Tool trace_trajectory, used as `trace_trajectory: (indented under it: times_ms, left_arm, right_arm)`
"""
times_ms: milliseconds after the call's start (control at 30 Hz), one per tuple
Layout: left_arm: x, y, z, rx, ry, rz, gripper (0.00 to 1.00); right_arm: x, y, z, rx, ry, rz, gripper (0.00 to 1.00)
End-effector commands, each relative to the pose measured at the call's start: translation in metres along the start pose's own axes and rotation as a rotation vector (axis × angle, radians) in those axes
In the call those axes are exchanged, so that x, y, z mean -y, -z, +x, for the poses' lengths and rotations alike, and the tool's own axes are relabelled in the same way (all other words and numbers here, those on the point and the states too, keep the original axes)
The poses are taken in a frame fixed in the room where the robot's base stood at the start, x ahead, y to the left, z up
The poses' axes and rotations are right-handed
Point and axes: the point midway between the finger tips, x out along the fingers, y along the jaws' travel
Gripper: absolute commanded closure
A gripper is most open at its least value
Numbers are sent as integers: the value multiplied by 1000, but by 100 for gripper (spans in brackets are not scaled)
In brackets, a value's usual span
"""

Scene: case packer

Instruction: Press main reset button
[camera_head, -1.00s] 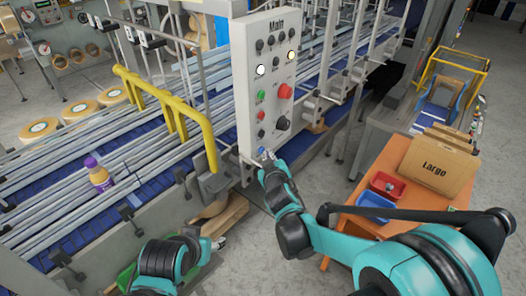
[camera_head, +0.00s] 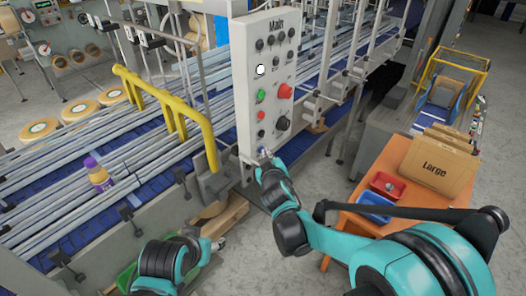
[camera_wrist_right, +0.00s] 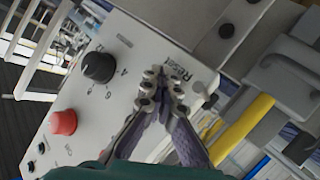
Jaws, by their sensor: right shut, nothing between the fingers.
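The grey panel labelled Main (camera_head: 244,100) stands upright beside the conveyor, with knobs, a white lit lamp (camera_head: 260,70), a green button (camera_head: 261,95) and red buttons. My right gripper (camera_head: 264,153) is at the panel's bottom end. In the right wrist view, its shut, empty fingers (camera_wrist_right: 158,82) are over the panel face beside the printed word Reset (camera_wrist_right: 178,69). The reset button itself is hidden behind the fingers; I cannot tell whether they touch it. My left arm shows at the bottom left; its gripper end (camera_head: 217,243) is too small to read.
A black knob (camera_wrist_right: 98,67) and a red button (camera_wrist_right: 63,122) lie near my right fingers. A yellow rail (camera_head: 165,100) stands left of the panel. An orange table (camera_head: 345,222) with red and blue bins and cartons is at the right.

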Motion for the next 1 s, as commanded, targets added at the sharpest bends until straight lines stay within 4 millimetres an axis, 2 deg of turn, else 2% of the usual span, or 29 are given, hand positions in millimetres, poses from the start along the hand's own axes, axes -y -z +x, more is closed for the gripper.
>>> trace_trajectory:
  times_ms: [500,867,1000]
  left_arm:
    - [0,-1,1,0,0,0,46]
    - [0,-1,1,0,0,0,46]
    - [0,-1,2,0,0,0,46]
  right_arm:
    - [-9,-9,-12,0,-1,-1,100]
    - [-10,-10,-14,0,0,0,100]
    - [-17,-16,-22,1,-1,1,100]
